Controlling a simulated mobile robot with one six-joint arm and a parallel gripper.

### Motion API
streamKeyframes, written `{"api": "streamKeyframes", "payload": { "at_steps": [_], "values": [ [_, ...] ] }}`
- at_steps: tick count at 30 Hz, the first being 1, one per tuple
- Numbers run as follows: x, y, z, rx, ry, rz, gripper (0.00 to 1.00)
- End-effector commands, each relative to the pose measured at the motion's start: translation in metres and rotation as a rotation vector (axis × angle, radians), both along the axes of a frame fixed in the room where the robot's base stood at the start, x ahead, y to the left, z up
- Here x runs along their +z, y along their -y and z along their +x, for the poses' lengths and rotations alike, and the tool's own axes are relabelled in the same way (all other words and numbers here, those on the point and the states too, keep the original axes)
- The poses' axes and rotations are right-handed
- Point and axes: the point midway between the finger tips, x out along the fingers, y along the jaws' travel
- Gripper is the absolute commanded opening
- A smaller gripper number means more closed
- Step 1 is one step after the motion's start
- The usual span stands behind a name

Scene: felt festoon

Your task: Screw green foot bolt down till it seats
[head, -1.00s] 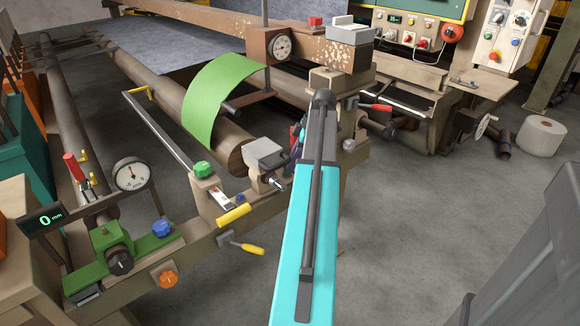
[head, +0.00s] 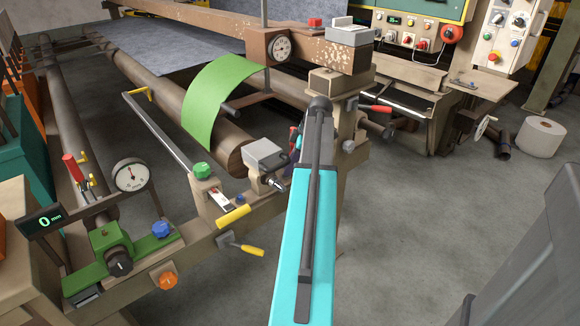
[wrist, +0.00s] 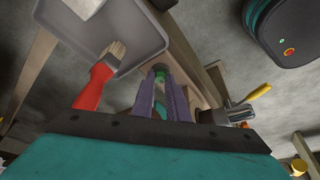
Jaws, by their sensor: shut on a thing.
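In the wrist view, the purple fingers of my gripper (wrist: 161,97) are closed around a small green piece, which looks like the green foot bolt (wrist: 160,88). A dark round end shows just beyond the fingertips. The bolt is mostly hidden between the fingers, so I cannot tell whether its head touches the surface around it. In the head view, my own teal arm hides the bolt and nearly all of the gripper, which is down beside the beige frame (head: 222,246).
A grey tray (wrist: 140,40) with a red-handled brush (wrist: 97,82) lies close to the fingers. A yellow handle (wrist: 257,93) is at their right. The roller (head: 228,148), the green felt strip (head: 215,98) and a dial gauge (head: 130,175) stand left of my arm. Open floor lies to the right.

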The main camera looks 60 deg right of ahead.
Motion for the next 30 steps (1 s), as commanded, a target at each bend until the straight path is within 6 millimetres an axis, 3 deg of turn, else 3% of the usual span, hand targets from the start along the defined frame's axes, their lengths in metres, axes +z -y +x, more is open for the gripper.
{"api": "streamKeyframes", "payload": {
  "at_steps": [17, 18, 21, 30],
  "values": [
    [0.0, -0.0016, -0.0004, -0.118, 0.0, 0.0, 0.0],
    [0.0, -0.0016, -0.0004, -0.118, 0.0, 0.0, 0.17],
    [0.0001, -0.0016, -0.0003, -0.117, 0.0, 0.0, 0.32],
    [0.0004, -0.0015, -0.0005, -0.117, 0.0, 0.0, 0.32]
  ]
}}
